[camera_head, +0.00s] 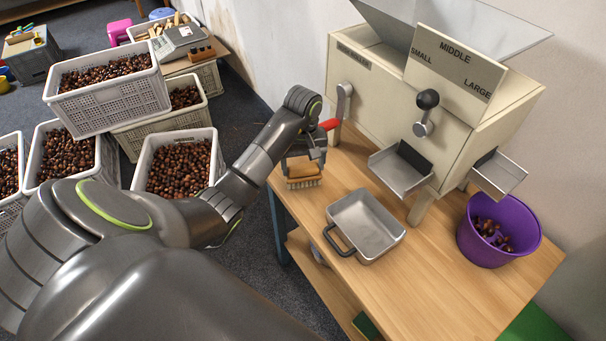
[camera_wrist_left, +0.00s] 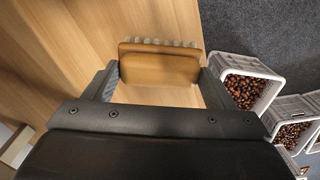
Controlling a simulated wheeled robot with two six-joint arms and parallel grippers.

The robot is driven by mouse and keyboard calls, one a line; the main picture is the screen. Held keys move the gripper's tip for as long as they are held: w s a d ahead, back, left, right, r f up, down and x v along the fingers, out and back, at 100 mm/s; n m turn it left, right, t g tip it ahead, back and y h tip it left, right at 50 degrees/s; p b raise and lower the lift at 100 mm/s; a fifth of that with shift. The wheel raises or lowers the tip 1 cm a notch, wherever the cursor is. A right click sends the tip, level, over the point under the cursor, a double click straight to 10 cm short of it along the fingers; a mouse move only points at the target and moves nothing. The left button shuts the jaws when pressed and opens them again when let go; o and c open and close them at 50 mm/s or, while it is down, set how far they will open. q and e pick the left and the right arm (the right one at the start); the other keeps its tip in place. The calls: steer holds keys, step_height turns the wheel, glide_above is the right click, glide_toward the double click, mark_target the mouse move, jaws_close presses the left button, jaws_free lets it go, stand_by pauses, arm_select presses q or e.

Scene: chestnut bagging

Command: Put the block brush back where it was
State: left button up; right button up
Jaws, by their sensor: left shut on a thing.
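The block brush (camera_head: 304,171) has a brown wooden block and pale bristles that point down in the head view. It is at the left edge of the wooden table (camera_head: 445,270); I cannot tell whether the bristles touch the tabletop. My left gripper (camera_head: 303,162) is above the brush and shut on it. In the left wrist view, the brush (camera_wrist_left: 160,63) lies crosswise between the two dark fingers, its bristles showing along the far side. My right gripper is in neither view.
On the table stand the sorting machine (camera_head: 373,95) with metal chutes, a metal pan (camera_head: 367,224) with a dark handle, and a purple bucket (camera_head: 498,230) holding some chestnuts. Crates of chestnuts (camera_head: 107,88) fill the floor at left. Bare tabletop lies around the pan.

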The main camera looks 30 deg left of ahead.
arm_select(q)
steer(key=shift+f, duration=1.2)
steer(key=shift+f, duration=0.1)
steer(key=o, duration=0.5)
steer(key=shift+f, duration=0.1)
steer(key=o, duration=0.4)
steer(key=shift+o, duration=0.2)
steer(key=shift+r, duration=0.2)
